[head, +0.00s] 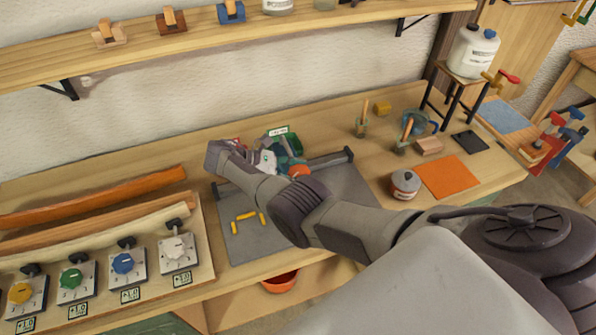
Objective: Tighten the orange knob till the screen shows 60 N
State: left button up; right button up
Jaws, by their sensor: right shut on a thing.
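The orange knob (299,172) shows in part on a green and grey clamping device (289,146) at the back of the grey mat. A small screen (279,131) with a green edge stands above the device; its figure is too small to read. My right arm crosses the view from the lower right and bends back at the wrist. My right gripper (284,166) is at the device, shut on the orange knob; its fingertips are mostly hidden. My left gripper is not in view.
Yellow pieces (248,216) lie on the mat (241,240). At left are bent laths (92,199) and a board of coloured dials (123,263). To the right are a grey-lidded pot (405,184), an orange sheet (449,177) and a bottle (472,51) on a stand.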

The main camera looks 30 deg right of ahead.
jog(key=o, duration=1.2)
jog(key=shift+d, duration=0.1)
jog(key=shift+n+t, duration=0.3)
